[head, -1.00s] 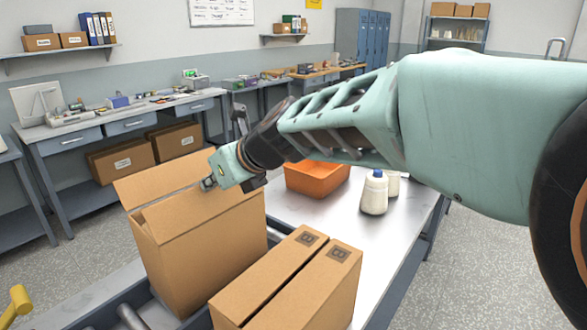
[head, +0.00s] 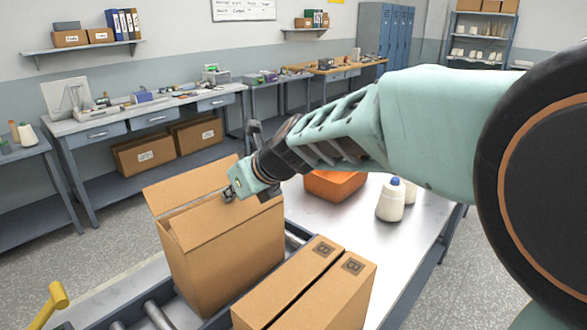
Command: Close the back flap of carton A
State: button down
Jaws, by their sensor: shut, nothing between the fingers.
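The tall open carton (head: 225,262) stands left of the carton marked B; I take it as carton A, though I see no letter on it. Its back flap (head: 185,186) stands up and leans outward along the far top edge. Another flap (head: 205,217) slopes over the near part of the top. My gripper (head: 230,193) is shut and empty at the top of this carton, toward its right end, in front of the raised back flap. I cannot tell whether its fingertips touch the cardboard.
The closed carton B (head: 318,290) stands close on the right. Both cartons are by a roller conveyor (head: 152,312). An orange bin (head: 335,186) and white bottles with one blue cap (head: 391,203) stand on the table (head: 345,226) behind. A yellow handle (head: 52,300) rises at the lower left.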

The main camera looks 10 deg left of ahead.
aim_at(222, 200)
jog(key=shift+w+a+f+p, duration=0.3)
jog(key=shift+a+p, duration=0.3)
jog(key=shift+p, duration=0.55)
jog(key=shift+w+a+f+p, duration=0.3)
jog(key=shift+w+a+f, duration=0.05)
jog(key=shift+a, duration=0.1)
jog(key=shift+f+x, duration=0.25)
jog(key=shift+x, duration=1.25)
jog(key=shift+s+d, duration=0.1)
jog(key=shift+d, duration=0.1)
